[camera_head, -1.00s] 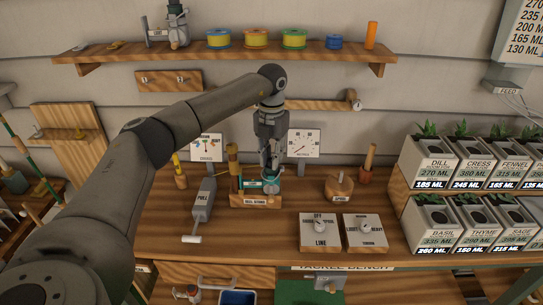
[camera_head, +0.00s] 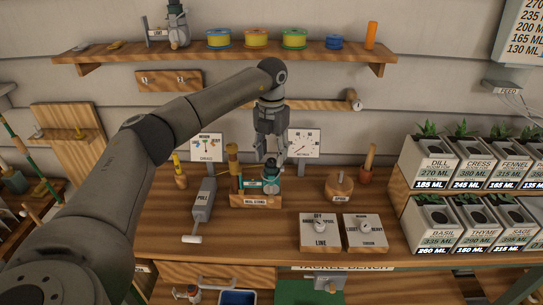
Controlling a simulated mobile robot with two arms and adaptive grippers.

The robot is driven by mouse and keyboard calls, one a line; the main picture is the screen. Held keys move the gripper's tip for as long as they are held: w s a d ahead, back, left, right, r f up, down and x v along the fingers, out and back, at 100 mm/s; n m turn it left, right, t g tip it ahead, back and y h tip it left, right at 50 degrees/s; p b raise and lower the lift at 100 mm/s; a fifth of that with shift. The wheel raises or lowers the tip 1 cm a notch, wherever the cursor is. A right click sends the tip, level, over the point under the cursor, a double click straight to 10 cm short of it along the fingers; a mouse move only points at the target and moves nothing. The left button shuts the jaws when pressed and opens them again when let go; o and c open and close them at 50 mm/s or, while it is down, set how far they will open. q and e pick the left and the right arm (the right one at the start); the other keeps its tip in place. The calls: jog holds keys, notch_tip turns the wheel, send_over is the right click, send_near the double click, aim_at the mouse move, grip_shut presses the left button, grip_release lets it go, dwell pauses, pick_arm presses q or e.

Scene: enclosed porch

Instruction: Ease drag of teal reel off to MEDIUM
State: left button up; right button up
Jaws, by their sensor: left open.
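The teal reel (camera_head: 271,186) sits on a small wooden reel stand (camera_head: 256,202) on the bench. Its drag setting is too small to read. My left gripper (camera_head: 270,160) points down just above the reel, with its fingers apart and nothing seen between them. A dial gauge (camera_head: 304,143) on a white card stands behind the reel, to the right. A second card (camera_head: 207,147) with small coloured marks stands behind it, to the left. My right gripper is not in view.
A grey pull box (camera_head: 203,201) with a white handle stands left of the reel. A round wooden spool (camera_head: 339,186) and two control boxes, one marked LINE (camera_head: 320,232), are to the right. Planters (camera_head: 436,240) fill the right side. A shelf (camera_head: 226,53) holds line spools above.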

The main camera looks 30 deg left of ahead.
aim_at(272, 160)
pick_arm(q)
notch_tip(272, 160, up, 6)
jog(key=shift+r, duration=0.1)
dwell(0.4)
